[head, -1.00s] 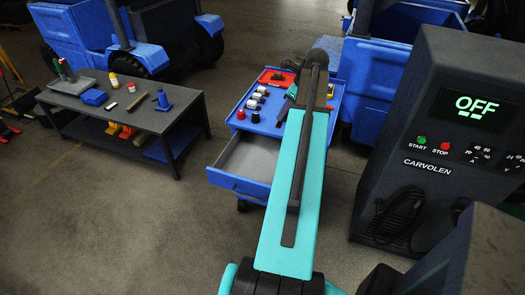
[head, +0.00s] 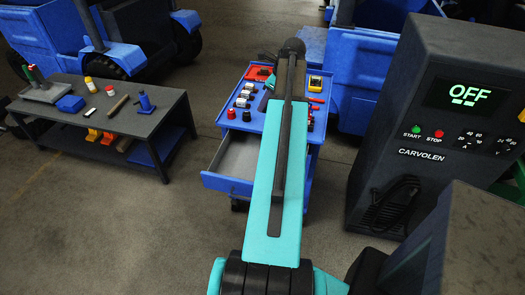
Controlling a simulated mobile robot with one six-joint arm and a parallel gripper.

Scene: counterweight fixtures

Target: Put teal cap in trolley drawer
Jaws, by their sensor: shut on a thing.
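The blue trolley (head: 257,120) stands ahead of me, with its drawer (head: 228,184) pulled out toward me. The visible part of the drawer's grey floor is bare; my forearm hides its right part. My arm reaches over the trolley, and the dark end with my gripper (head: 268,57) is above the far part of its top. The gripper's fingers are mostly hidden behind my wrist. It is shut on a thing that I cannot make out. A small greenish-teal patch shows beside my forearm over the trolley top; I cannot tell whether it is the teal cap or part of my arm.
The trolley top holds a red tray (head: 258,73), several small jars and caps, a yellow meter (head: 316,84) and a red marker (head: 317,99). A dark workbench (head: 150,131) with tools stands left. A dark machine cabinet (head: 385,165) stands close on the right. Floor left of the drawer is clear.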

